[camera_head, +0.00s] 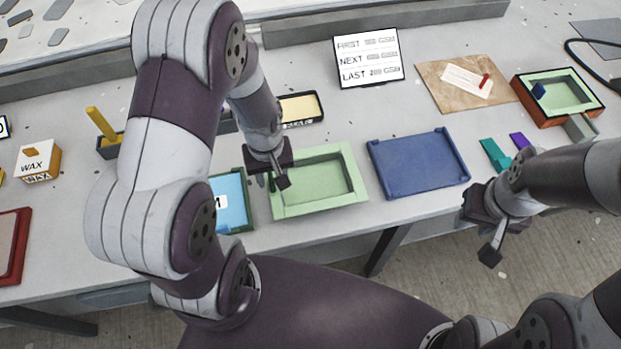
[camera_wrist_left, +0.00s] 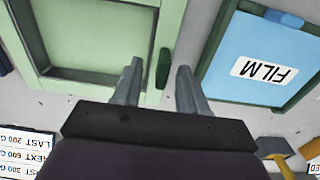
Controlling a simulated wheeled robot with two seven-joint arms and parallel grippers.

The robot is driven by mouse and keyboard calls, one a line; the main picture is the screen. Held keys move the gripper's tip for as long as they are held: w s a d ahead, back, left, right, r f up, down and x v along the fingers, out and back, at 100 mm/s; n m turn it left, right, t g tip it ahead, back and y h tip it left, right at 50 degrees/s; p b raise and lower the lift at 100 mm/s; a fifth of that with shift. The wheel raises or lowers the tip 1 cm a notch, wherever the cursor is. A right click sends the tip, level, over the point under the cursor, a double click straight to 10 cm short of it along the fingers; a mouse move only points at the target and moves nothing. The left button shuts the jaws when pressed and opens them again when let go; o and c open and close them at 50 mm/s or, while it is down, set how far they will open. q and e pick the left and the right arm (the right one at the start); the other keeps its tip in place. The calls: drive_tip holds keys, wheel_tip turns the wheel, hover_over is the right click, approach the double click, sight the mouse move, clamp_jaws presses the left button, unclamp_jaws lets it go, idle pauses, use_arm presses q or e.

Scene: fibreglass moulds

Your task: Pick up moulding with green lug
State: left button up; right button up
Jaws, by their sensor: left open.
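A pale green tray-shaped moulding (camera_head: 350,199) lies on the table in front of me. It also fills the upper left of the left wrist view (camera_wrist_left: 90,40). Its small dark green lug (camera_wrist_left: 163,68) sticks out from its side. My left gripper (camera_head: 272,182) is above that side of the moulding, open and empty. In the left wrist view its two fingers (camera_wrist_left: 158,68) lie either side of the lug; I cannot tell how far above it they are. My right gripper (camera_head: 487,240) hangs off the table's front edge, and its jaw opening is unclear.
A blue FILM tray (camera_head: 230,203) lies close left of the moulding and a dark blue tray (camera_head: 418,163) to its right. Another pale green moulding with a blue lug (camera_head: 539,90) sits in an orange-sided box at the right. A sign (camera_head: 368,58) stands behind.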

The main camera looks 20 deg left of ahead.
use_arm(q)
drive_tip(key=shift+f, duration=0.75)
drive_tip(key=shift+a+f, duration=0.1)
drive_tip(key=shift+f, duration=0.2)
drive_tip(key=shift+s+a, duration=0.15)
drive_tip(key=shift+a, duration=0.05)
drive_tip(key=shift+d, duration=0.2)
clamp_jaws()
drive_tip(key=shift+a+r, duration=0.1)
drive_tip(key=shift+r, duration=0.05)
